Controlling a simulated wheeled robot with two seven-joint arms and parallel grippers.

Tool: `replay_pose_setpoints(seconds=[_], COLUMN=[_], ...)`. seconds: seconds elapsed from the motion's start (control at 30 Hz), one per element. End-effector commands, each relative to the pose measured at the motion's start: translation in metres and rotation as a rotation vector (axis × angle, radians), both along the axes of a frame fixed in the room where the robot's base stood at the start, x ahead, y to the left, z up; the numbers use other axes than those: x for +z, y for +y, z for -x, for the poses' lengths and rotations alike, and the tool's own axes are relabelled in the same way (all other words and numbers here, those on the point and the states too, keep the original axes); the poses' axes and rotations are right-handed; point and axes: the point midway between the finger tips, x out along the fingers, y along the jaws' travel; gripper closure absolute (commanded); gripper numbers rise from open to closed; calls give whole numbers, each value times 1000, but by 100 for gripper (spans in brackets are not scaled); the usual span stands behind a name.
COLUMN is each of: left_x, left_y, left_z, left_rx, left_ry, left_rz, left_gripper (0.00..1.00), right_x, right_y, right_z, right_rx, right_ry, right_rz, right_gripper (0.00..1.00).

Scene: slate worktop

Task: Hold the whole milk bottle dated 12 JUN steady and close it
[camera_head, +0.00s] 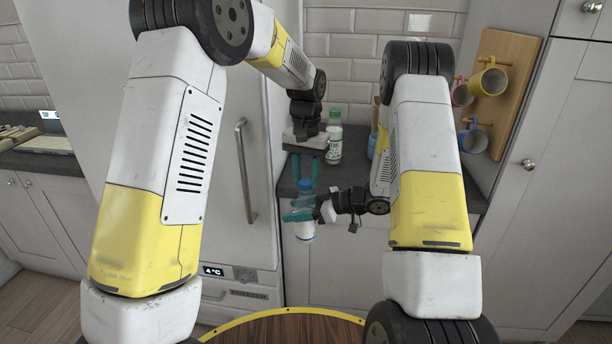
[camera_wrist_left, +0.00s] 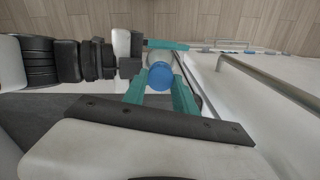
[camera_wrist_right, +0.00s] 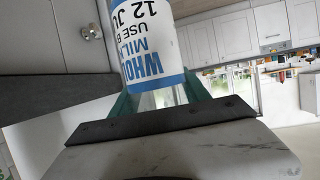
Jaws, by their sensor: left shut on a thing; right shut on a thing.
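The whole milk bottle (camera_head: 305,231) is upright in front of the worktop edge, off any surface. In the right wrist view its label (camera_wrist_right: 150,45) reads WHOLE MILK and 12 JUN, partly cut off. My right gripper (camera_head: 303,210) is shut on the bottle's body from the right. A blue cap (camera_head: 306,185) is at the top of the bottle; it also shows in the left wrist view (camera_wrist_left: 160,76). My left gripper (camera_head: 305,172) points down from above and is shut on the cap. Whether the cap is fully seated on the neck cannot be seen.
A bottle with a green cap (camera_head: 334,143) stands on the slate worktop (camera_head: 455,185) behind, near a blue container (camera_head: 372,146). Mugs hang on a wooden board (camera_head: 508,85) at right. The fridge handle (camera_head: 246,170) is left of the bottle. A round wooden table (camera_head: 285,330) is below.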

Motion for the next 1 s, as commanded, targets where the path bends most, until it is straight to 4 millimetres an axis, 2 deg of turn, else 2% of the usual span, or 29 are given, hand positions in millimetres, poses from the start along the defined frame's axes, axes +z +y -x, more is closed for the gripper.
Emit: replay_pose_setpoints(seconds=[0.3, 0.43, 0.57, 1.0], left_x=[-5, -5, -5, -6], left_y=[0, 0, 0, 0], left_z=[0, 0, 0, 3], left_rx=[-5, -131, -430, -1561], left_ry=[1, 1, 1, 1], left_rz=[0, -1, -1, -6], left_gripper=[100, 100, 100, 100], right_x=[0, 0, 0, 0], right_y=[0, 0, 0, 0], right_z=[0, 0, 0, 0], right_rx=[0, 0, 0, 0], right_ry=[-1, -1, -1, 0], right_rz=[-1, -1, -1, 0], right_gripper=[100, 100, 100, 100])
